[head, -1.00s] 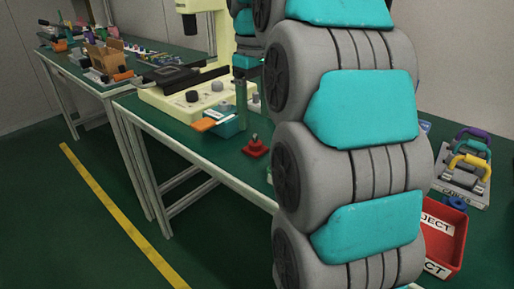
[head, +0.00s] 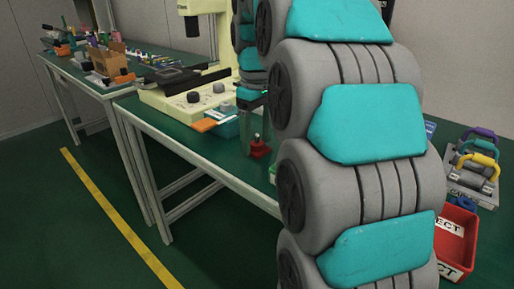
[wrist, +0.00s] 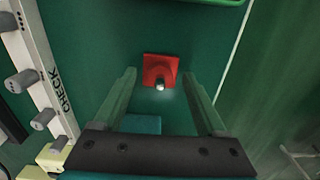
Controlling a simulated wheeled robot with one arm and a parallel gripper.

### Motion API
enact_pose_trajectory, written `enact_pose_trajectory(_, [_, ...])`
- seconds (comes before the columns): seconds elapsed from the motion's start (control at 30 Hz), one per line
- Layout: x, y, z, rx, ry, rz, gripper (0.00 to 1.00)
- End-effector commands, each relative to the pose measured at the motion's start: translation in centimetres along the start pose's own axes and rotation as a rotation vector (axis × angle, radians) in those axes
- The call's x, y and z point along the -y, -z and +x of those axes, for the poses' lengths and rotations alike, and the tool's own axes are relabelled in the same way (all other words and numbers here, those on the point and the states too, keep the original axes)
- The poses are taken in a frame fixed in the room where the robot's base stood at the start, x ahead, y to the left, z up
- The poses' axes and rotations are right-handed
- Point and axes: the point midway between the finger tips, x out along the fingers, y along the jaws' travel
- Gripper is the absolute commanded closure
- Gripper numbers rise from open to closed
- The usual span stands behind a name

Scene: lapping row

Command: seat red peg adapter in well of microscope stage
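The red peg adapter (head: 259,148) stands upright on the green bench, a square red base with a small metal peg on top. In the wrist view the adapter (wrist: 160,66) lies between and slightly beyond my fingertips. My gripper (wrist: 160,82) is open, with a finger on each side and nothing between them. In the head view my gripper (head: 256,118) hangs just above the adapter, partly behind my arm. The cream microscope (head: 205,92) stands to the left, with its dark stage (head: 182,78) over the base. The well cannot be made out.
A white strip with grey pegs marked CHECK (wrist: 45,80) is at left in the wrist view. A red reject bin (head: 455,238) and coloured-handled tools (head: 476,160) are at right.

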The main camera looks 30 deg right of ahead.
Motion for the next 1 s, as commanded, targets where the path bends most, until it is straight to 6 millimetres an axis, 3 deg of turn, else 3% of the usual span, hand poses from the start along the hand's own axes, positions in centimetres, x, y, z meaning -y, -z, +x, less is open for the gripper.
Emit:
enact_pose_trajectory(0.07, [0.0, 0.0, 0.01, 0.0, 0.0, 0.0, 0.34])
enact_pose_trajectory(0.63, [0.02, -0.01, 0.02, 0.001, 0.001, 0.0, 0.98])
enact_pose_trajectory(1.0, [0.01, -0.01, 0.01, 0.001, 0.001, 0.0, 1.0])
